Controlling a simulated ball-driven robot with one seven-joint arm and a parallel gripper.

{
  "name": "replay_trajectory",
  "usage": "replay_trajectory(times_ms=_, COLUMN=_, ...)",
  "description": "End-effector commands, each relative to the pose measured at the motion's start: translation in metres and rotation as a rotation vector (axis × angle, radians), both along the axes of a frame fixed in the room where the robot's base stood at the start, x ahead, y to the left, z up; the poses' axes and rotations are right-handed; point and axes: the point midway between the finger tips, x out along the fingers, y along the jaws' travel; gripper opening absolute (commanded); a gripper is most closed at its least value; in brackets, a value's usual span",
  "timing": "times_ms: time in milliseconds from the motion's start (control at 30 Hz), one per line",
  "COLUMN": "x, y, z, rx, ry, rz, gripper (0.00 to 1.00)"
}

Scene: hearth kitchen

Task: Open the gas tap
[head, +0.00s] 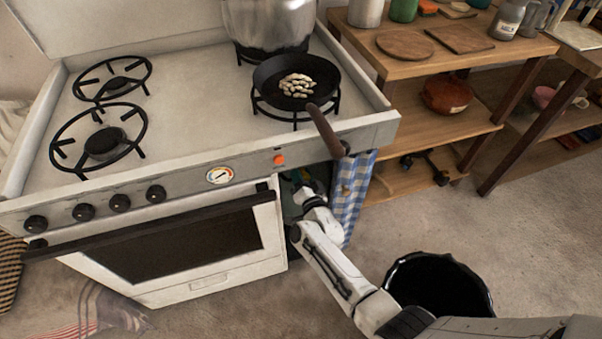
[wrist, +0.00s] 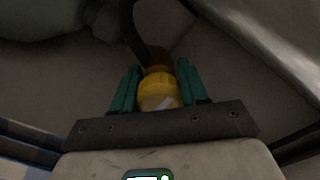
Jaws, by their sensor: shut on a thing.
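The gas tap (wrist: 158,90) is a yellow knob with a small pale mark on it, seen in the wrist view. My gripper (wrist: 157,78) has its green fingers on either side of the knob and is shut on it. A dark hose (wrist: 134,28) curves up behind the tap. In the head view my arm reaches into the dark opening at the right of the stove, beside the oven.
The white stove (head: 190,75) has a black pan (head: 265,78) whose handle juts out above my arm. A blue checked curtain (head: 352,200) hangs just right of the opening. A black bin (head: 440,258) stands near my arm. Wooden shelves (head: 425,115) are at the right.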

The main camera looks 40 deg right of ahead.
Motion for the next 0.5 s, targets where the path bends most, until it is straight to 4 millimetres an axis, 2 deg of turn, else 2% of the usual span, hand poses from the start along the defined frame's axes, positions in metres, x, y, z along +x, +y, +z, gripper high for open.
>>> replay_trajectory(times_ms=167, x=0.0003, y=0.0036, z=-0.0029, rx=0.000, ry=0.008, rz=0.008, gripper=0.13)
replay_trajectory(times_ms=200, x=0.0003, y=0.0036, z=-0.0029, rx=0.000, ry=0.008, rz=0.008, gripper=0.46)
replay_trajectory(times_ms=433, x=0.0001, y=0.0020, z=-0.0018, rx=0.000, ry=0.004, rz=0.005, gripper=0.68)
replay_trajectory(times_ms=500, x=0.0000, y=0.0016, z=-0.0015, rx=0.000, ry=0.004, rz=0.003, gripper=0.69)
